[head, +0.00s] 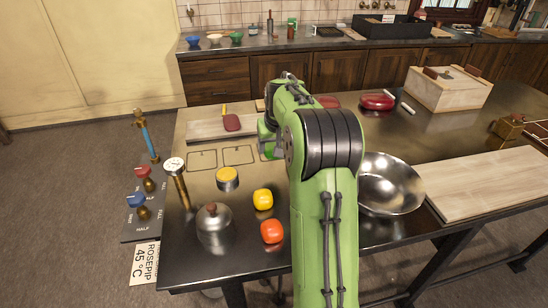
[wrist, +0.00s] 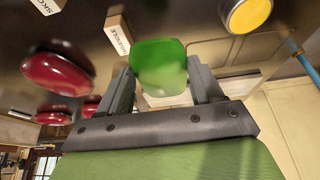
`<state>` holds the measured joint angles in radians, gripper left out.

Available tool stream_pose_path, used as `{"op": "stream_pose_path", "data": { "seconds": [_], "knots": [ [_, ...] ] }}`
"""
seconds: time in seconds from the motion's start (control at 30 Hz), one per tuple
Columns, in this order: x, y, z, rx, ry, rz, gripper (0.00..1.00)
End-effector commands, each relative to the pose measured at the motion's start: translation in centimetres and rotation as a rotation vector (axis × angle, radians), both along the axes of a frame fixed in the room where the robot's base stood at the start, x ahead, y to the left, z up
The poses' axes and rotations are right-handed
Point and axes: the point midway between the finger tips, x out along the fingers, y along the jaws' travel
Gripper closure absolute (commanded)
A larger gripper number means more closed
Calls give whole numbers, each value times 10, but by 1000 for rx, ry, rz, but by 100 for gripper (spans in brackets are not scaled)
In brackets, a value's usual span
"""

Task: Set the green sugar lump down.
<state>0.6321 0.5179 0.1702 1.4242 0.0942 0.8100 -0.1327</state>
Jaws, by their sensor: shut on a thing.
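The green sugar lump (wrist: 160,68) is a rounded, glossy green block between the two fingers of my gripper (wrist: 163,85) in the wrist view. My gripper is shut on it. In the head view a small green part of the lump (head: 270,151) shows beside my arm, over the dark table top (head: 200,262). My arm hides most of it there. I cannot tell how far the lump is above the table.
A yellow lump (head: 263,199) and an orange-red lump (head: 272,231) sit left of my arm. A steel bowl (head: 390,184) is right of my arm. Outlined rectangles (head: 202,160) on the table are bare.

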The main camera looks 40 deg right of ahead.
Motion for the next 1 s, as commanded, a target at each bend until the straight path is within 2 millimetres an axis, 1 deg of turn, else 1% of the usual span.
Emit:
{"op": "stream_pose_path", "data": {
  "seconds": [0.13, 0.27, 0.4, 0.5, 0.57, 0.77, 0.9, 0.93, 0.97, 1.0],
  "knots": [
    [-1, 1, -31, 3, 5, 0, 73],
    [-1, 0, -52, 1, 3, 0, 73],
    [-1, 0, -82, 3, 3, 0, 73],
    [0, 0, -99, 2, 1, -1, 73],
    [0, 0, -102, 0, 1, 0, 73],
    [0, 0, -101, 0, -1, 0, 73],
    [0, 0, -105, 0, -1, 0, 73],
    [0, 0, -104, 0, 0, 0, 30],
    [0, 0, -104, 0, 0, 0, 25],
    [0, 0, -104, 0, 0, 0, 24]
  ]
}}
